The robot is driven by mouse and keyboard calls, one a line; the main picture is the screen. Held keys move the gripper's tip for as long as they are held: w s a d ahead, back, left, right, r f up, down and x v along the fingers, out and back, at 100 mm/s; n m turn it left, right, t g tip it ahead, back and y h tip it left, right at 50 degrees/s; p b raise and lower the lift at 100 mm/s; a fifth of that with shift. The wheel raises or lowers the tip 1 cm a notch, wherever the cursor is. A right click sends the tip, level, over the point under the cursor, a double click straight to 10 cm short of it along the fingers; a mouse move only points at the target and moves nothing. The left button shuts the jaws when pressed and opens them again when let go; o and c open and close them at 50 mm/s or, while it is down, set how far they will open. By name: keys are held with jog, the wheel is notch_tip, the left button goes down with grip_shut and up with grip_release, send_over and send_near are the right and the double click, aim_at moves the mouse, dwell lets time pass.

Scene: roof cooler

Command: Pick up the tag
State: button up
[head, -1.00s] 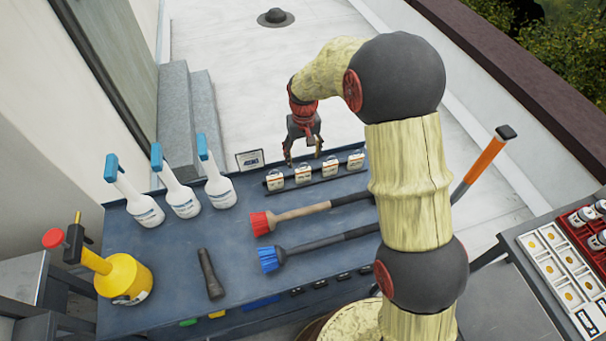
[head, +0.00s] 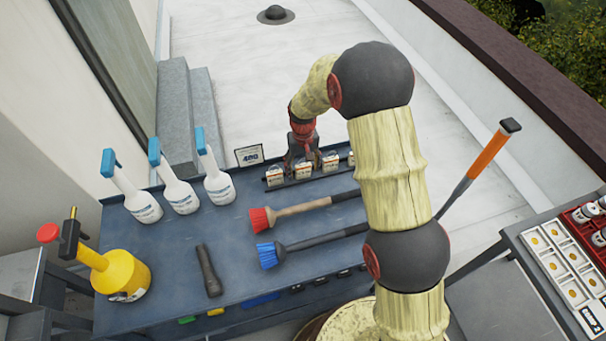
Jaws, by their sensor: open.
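Several small white tags with orange bands stand in a row on a dark rail at the back of the blue-grey table (head: 170,265). They include a leftmost tag (head: 275,176), a second tag (head: 303,171) and a third tag (head: 330,163); the rightmost is partly hidden behind my arm. My gripper (head: 303,163) is open and points down at the second tag. Its fingers appear to either side of that tag's top; whether they touch it cannot be told.
A small framed sign (head: 249,155) stands left of the row. White spray bottles (head: 180,195) are at left, with a yellow sprayer (head: 122,275) nearer. A red brush (head: 262,220), a blue brush (head: 270,256) and a black flashlight (head: 209,270) lie in front of the row.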

jog(key=shift+r, duration=0.1)
jog(key=shift+c, duration=0.3)
jog(key=c, duration=1.1)
jog(key=shift+c, duration=0.4)
